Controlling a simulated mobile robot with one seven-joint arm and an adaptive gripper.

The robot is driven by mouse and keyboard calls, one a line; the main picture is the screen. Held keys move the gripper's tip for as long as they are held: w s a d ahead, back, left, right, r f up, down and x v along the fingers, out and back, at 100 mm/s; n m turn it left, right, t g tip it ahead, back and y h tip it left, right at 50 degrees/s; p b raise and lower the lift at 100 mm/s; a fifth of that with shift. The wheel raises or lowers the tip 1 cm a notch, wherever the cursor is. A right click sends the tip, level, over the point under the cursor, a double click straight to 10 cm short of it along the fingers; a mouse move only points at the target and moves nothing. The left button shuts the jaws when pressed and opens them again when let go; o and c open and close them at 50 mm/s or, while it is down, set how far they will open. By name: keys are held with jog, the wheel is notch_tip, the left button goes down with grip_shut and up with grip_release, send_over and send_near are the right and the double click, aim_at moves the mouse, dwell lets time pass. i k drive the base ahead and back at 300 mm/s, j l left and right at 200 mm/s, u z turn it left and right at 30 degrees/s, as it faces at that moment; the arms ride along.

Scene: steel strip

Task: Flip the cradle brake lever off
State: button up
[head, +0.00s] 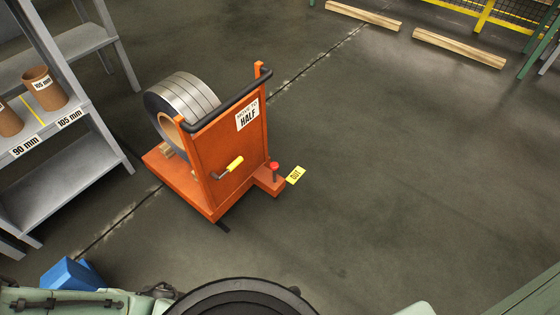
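The orange cradle cart (225,150) stands left of centre, with a steel strip coil (186,100) on its bed behind the upright panel. A lever with a yellow grip (235,163) sticks out low on the near face of the panel, slanting up to the right. Which of these is the brake lever is not labelled legibly. My gripper is not in view.
A grey shelf (90,125) with brown cores (44,88) stands at the left. A blue box-like thing (70,274) is at lower left. Timbers (459,48) and a yellow fence (485,18) are at the far right. The floor right of the cart is clear.

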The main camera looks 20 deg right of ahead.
aim_at(240, 159)
jog(key=i+z, duration=0.15)
jog(key=z, duration=0.25)
jog(key=i+l+z, duration=0.1)
jog(key=z, duration=0.3)
jog(key=i+z, duration=0.2)
jog(key=z, duration=0.2)
